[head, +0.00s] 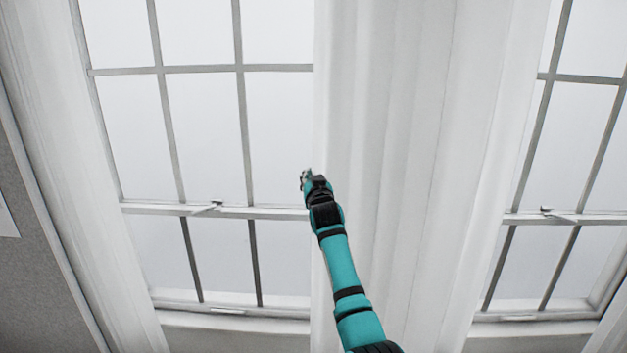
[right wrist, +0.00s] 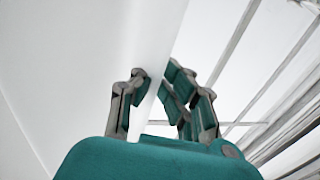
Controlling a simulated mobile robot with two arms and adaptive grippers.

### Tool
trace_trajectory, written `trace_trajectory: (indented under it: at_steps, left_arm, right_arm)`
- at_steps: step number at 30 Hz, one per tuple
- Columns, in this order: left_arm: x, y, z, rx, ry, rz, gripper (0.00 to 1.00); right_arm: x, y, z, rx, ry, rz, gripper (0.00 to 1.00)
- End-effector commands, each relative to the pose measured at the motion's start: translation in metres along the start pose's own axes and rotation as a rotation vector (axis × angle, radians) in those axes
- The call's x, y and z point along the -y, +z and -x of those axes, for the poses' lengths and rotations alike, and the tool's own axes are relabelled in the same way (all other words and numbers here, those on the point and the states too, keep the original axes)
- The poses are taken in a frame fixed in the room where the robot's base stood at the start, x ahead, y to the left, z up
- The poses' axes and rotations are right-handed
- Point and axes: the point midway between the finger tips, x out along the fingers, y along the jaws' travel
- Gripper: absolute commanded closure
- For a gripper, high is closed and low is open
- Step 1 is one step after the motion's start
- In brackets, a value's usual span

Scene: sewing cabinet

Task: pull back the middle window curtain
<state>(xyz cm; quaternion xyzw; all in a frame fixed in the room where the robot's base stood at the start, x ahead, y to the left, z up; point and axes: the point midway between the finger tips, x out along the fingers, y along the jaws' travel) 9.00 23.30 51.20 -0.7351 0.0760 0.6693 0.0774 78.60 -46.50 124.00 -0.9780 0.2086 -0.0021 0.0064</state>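The middle window curtain (head: 420,130) is a long white pleated cloth hanging between two windows. My right gripper (head: 306,178) is at its left edge, about level with the window's lower cross bar. In the right wrist view the curtain (right wrist: 80,70) is a smooth white sheet on the left, and its edge runs between the fingers of my right gripper (right wrist: 158,82). The fingers curl inward on both sides of that edge, with only a narrow gap at the tips. Part of the edge is hidden behind the fingers. My left gripper is not in view.
A paned window (head: 200,130) stands left of the curtain and another window (head: 570,150) right of it, each with a small latch. Another white curtain (head: 65,180) hangs at the far left beside a grey wall (head: 25,270). Window sills run along the bottom.

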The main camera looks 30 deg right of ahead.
Motion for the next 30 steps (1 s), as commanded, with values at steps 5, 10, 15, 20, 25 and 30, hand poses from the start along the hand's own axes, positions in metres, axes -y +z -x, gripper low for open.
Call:
trace_trajectory:
  at_steps: [5, 10, 15, 20, 25, 30]
  left_arm:
    - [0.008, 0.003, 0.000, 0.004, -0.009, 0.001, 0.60]
    - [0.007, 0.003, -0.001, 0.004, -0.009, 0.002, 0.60]
    - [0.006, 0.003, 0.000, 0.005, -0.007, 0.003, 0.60]
    - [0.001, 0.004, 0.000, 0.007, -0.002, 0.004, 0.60]
    - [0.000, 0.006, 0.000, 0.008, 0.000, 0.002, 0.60]
    - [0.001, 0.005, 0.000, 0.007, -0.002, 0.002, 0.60]
  right_arm:
    - [0.000, 0.010, 0.000, 0.020, 0.002, 0.006, 1.00]
    - [-0.001, 0.010, 0.000, 0.020, 0.003, 0.007, 0.94]
    - [-0.001, 0.007, 0.000, 0.014, 0.002, 0.006, 0.72]
    - [-0.001, 0.005, 0.000, 0.009, 0.002, 0.005, 0.64]
    - [-0.001, 0.003, 0.001, 0.006, 0.002, 0.005, 0.64]
    - [-0.001, 0.003, 0.012, 0.004, 0.001, 0.005, 0.64]
